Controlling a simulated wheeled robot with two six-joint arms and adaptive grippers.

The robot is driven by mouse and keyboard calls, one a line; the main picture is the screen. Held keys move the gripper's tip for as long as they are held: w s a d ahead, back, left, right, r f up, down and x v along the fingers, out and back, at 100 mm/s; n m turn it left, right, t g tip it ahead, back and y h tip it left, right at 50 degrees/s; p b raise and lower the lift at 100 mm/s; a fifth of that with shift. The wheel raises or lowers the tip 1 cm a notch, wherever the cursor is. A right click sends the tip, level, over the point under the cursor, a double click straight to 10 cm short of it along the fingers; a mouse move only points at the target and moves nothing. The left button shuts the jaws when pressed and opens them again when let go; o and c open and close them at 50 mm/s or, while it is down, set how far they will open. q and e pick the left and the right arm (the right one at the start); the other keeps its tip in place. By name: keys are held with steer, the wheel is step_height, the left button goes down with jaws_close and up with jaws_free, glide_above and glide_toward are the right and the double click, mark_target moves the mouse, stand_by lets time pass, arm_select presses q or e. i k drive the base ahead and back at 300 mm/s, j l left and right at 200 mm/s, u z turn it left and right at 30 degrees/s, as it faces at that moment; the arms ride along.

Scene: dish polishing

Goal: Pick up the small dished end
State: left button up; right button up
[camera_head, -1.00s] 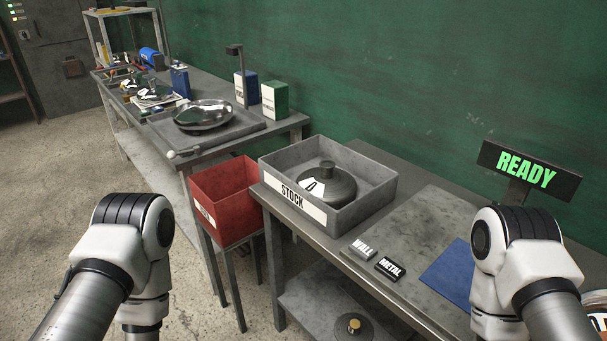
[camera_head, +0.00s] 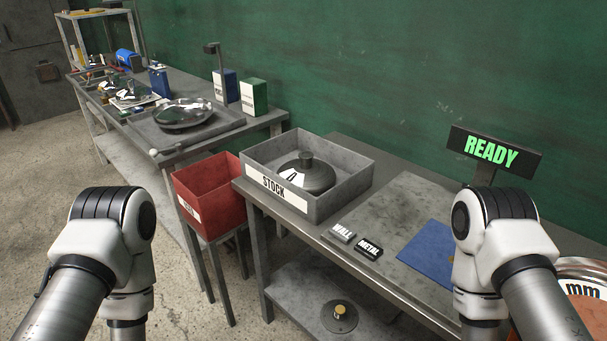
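A small dark dished end (camera_head: 308,176) with a knob on top and a white label sits in the grey STOCK tray (camera_head: 343,188) on the near table. A larger shiny dished piece (camera_head: 184,114) lies on the far bench. My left arm is at the lower left and my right arm at the lower right. Both grippers are out of view, so their fingers are hidden. No gripper is seen near the dished end.
A red bin (camera_head: 212,192) stands left of the tray. WALL (camera_head: 342,233) and METAL (camera_head: 369,248) blocks lie in front of a blue mat (camera_head: 430,252). A READY sign (camera_head: 492,152) stands at the back right. A round part (camera_head: 339,317) sits on the lower shelf.

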mark_target(315, 176)
steer(key=i+j+z, duration=0.15)
steer(key=j+z, duration=0.6)
steer(key=z, duration=0.15)
steer(key=j+z, duration=0.45)
steer(key=i, duration=0.05)
